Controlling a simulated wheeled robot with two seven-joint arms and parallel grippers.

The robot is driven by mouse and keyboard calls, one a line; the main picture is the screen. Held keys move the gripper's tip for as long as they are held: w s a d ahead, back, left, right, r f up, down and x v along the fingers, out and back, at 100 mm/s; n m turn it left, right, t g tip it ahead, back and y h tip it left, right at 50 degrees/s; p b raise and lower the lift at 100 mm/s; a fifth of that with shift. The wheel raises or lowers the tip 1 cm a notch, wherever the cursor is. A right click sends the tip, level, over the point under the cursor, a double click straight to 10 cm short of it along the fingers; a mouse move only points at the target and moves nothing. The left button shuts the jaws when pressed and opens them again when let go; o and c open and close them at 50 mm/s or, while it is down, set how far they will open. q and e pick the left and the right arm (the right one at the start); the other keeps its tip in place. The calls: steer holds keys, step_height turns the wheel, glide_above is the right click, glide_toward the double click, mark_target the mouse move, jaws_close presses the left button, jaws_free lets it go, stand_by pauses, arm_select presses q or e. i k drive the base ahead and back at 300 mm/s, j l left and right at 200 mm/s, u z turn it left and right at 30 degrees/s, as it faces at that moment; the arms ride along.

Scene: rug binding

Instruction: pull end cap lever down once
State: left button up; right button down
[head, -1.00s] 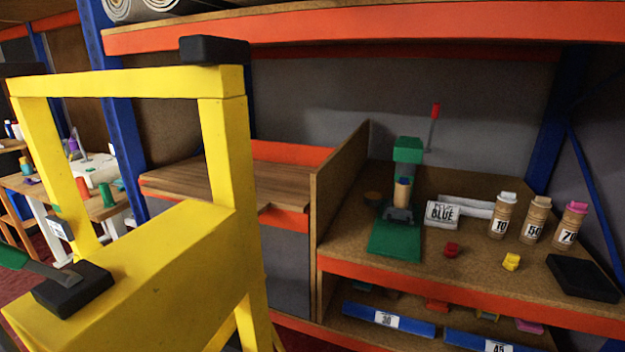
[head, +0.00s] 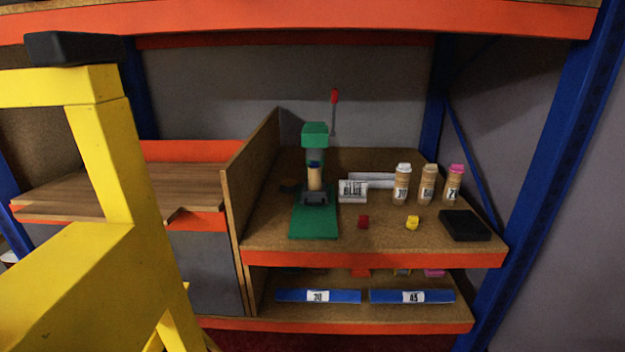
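The end cap press (head: 315,172) is green with a flat green base (head: 314,223) and stands on the wooden shelf. Its lever (head: 334,112) points upward behind the green head and has a red knob (head: 334,96) at the top. A tan tube (head: 314,178) with a dark blue top stands upright in the press, under the head. Neither of my grippers shows in the head view.
Right of the press are a label reading BLUE (head: 352,191), a red piece (head: 363,222), a yellow piece (head: 412,222), bottles (head: 402,184) and a black pad (head: 464,225). A yellow frame (head: 70,250) stands close at left. A wooden divider (head: 248,180) rises left of the press.

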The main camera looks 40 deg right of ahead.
mark_target(335, 92)
steer(key=l+z, duration=0.15)
steer(key=z, duration=1.1)
steer(key=i+l+u, duration=0.5)
steer(key=l, duration=0.25)
steer(key=l+u, duration=0.25)
steer(key=i+l, duration=0.05)
steer(key=l, duration=0.1)
